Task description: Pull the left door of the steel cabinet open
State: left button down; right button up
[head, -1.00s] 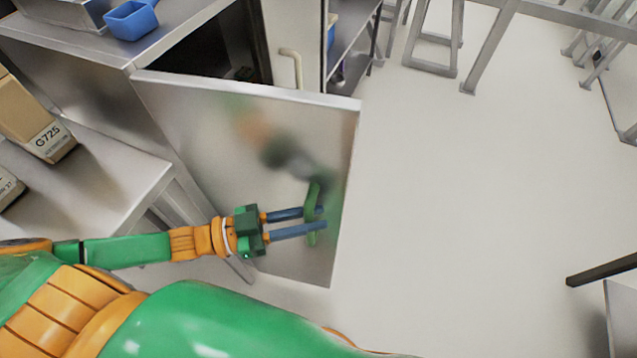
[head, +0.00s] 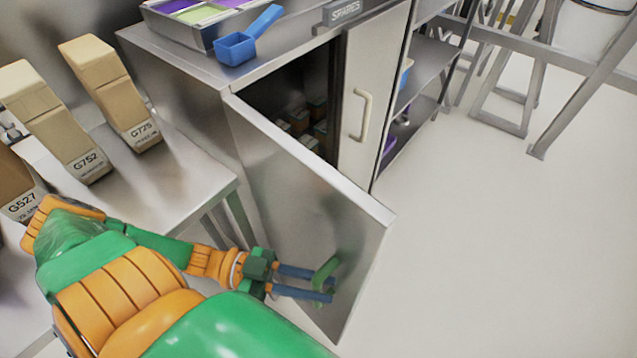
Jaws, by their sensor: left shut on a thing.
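The steel cabinet (head: 190,72) stands at the upper middle of the head view. Its left door (head: 290,185) is swung out from the front, showing a dark interior with several small boxes. My left gripper (head: 325,284) is at the outer face of this door, near its free edge. Its blue fingers are shut on the door's handle (head: 327,270), which looks green here. The cabinet's right door (head: 372,90) is closed and has a pale handle (head: 362,115). My right gripper is not in view.
A steel table (head: 185,185) with several labelled tan boxes (head: 110,90) is at the left. A blue scoop (head: 246,38) and a tray (head: 200,20) lie on the cabinet top. Shelving (head: 425,75) adjoins the cabinet's right side. The floor (head: 490,250) at the right is clear.

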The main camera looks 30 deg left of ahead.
aim_at(316, 279)
pick_arm(q)
jog(key=c, duration=0.8)
grip_release()
jog(key=shift+o, duration=0.2)
notch_tip(316, 279, up, 4)
jog(key=shift+f+p, duration=0.1)
jog(key=shift+p, duration=1)
jog(key=s+d+r+p, duration=0.6)
jog(key=s+r, duration=0.3)
jog(key=s, duration=0.3)
jog(key=shift+s+d, duration=0.2)
jog(key=shift+d, duration=0.15)
jog(key=shift+r, duration=0.1)
